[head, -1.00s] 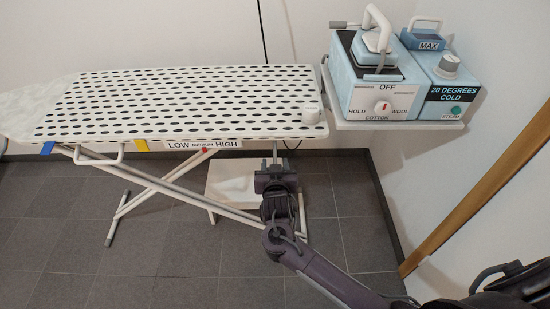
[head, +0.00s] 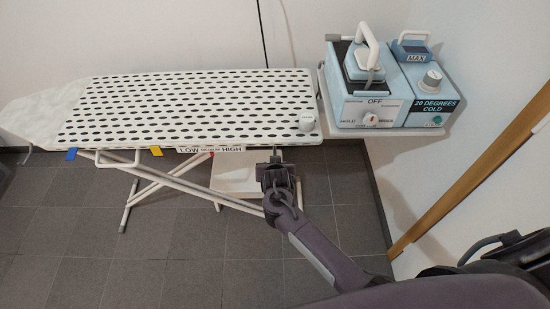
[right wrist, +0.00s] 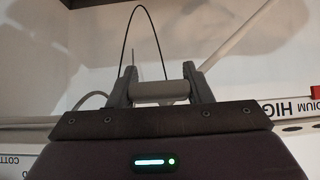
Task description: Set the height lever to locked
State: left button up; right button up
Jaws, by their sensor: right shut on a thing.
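The ironing board (head: 92,112) stands along the wall with a dotted cover. A LOW, MEDIUM, HIGH scale (head: 232,149) with a red marker (head: 213,153) runs along its front edge. My right gripper (head: 275,159) is at the board's front edge, right of the scale. In the right wrist view my right gripper (right wrist: 160,74) is shut on a pale round bar (right wrist: 160,91), which appears to be the height lever's handle. The lever's position and any locked mark are hidden or too small to read. My left gripper is not in view.
A shelf (head: 330,127) on the right holds a blue-white iron station (head: 372,108) and a blue unit with a dial (head: 430,82). Crossed legs (head: 160,178) stand below; the floor in front is clear.

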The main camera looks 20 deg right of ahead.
jog(key=shift+s+r+g+p, duration=0.1)
jog(key=shift+r+g+p, duration=0.45)
jog(key=shift+g+p, duration=0.55)
jog(key=o, duration=1.4)
jog(key=p+v, duration=0.1)
jog(key=v, duration=0.6)
jog(key=shift+s+r, duration=0.2)
jog(key=shift+s, duration=0.15)
